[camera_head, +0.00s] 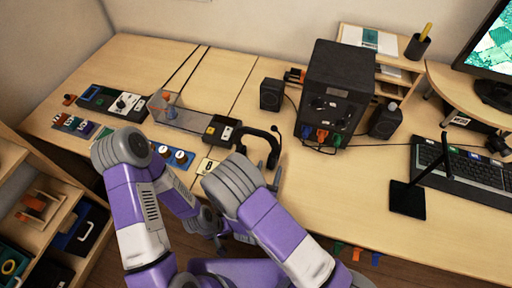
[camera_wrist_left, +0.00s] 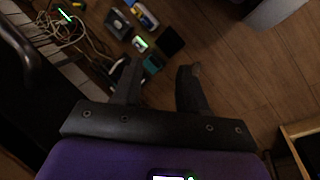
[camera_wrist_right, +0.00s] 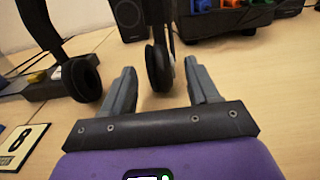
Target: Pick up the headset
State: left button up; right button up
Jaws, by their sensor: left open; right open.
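The headset (camera_head: 273,136) is black and stands on the desk near its front edge, left of the black speaker box. In the right wrist view one round ear cup (camera_wrist_right: 80,78) is at the left, outside the fingers. The other ear cup (camera_wrist_right: 157,66) shows between the fingertips, just beyond them; contact cannot be told. My right gripper (camera_head: 268,174) is open and empty, at the front of the headset; it also shows in the right wrist view (camera_wrist_right: 160,72). My left gripper (camera_wrist_left: 160,68) is open and empty, low in front of the desk, facing the floor.
A large black speaker box (camera_head: 336,85) with coloured plugs stands behind and right, with a small speaker (camera_head: 271,94) beside it. A number 8 card (camera_head: 208,166) lies left of the headset. A keyboard (camera_head: 465,175) and black stand (camera_head: 407,199) are at the right.

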aim_at(274, 155)
jog(key=b+x, duration=0.1)
jog(key=x, duration=0.5)
jog(key=shift+w+r, duration=0.2)
jog(key=shift+w, duration=0.05)
grip_shut()
